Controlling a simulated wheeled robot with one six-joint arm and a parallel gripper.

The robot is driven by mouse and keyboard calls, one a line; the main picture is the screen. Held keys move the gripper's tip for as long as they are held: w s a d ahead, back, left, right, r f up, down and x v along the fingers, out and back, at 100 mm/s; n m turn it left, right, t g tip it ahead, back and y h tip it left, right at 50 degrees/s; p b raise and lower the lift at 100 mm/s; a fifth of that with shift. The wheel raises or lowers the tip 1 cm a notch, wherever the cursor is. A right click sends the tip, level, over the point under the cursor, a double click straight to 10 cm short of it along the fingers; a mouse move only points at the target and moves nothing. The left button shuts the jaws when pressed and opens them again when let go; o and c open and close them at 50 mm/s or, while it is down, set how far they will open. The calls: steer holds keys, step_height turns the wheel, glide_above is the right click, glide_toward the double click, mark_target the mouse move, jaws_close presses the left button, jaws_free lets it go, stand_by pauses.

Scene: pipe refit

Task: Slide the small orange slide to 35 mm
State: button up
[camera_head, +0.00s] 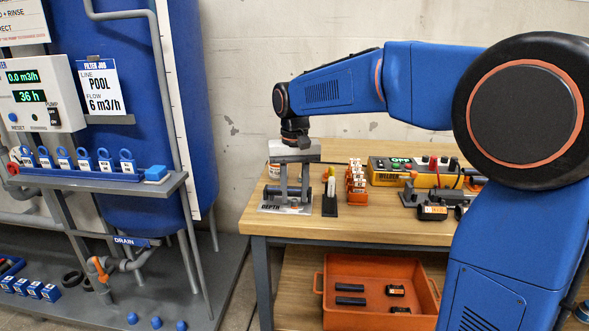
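My gripper (294,196) points straight down over a grey plate marked DEPTH (270,209) at the left end of the wooden bench. Its two grey fingers stand apart, with a visible gap and nothing clearly held between them. Just right of the fingers, a small orange piece (331,186) sits on a short upright with a dark foot; it looks like the small orange slide, but it is too small to be sure. The fingers appear apart from it. No millimetre scale or reading can be made out. The gripper body hides part of what stands behind it.
An orange rack of white-labelled pieces (356,183) stands close to the right. Beyond it are a yellow welder box (415,172) and black-and-orange tools (432,212). An orange crate (377,317) sits below the bench. The bench's front strip (385,235) is clear.

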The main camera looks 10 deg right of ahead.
mark_target(295, 200)
step_height(295, 200, up, 17)
stand_by(0.5)
steer(key=shift+f, duration=0.1)
steer(key=s+d+f+t, duration=0.1)
steer(key=s+d+f, duration=0.35)
steer(key=s, duration=0.35)
steer(key=s+d+f+t, duration=0.1)
steer(key=s+d+f, duration=0.35)
steer(key=s, duration=0.35)
steer(key=s+d+f+n+t, duration=0.1)
steer(key=s+d+f, duration=0.4)
steer(key=s+f, duration=1)
steer(key=shift+f+t, duration=0.3)
steer(key=shift+t, duration=0.6)
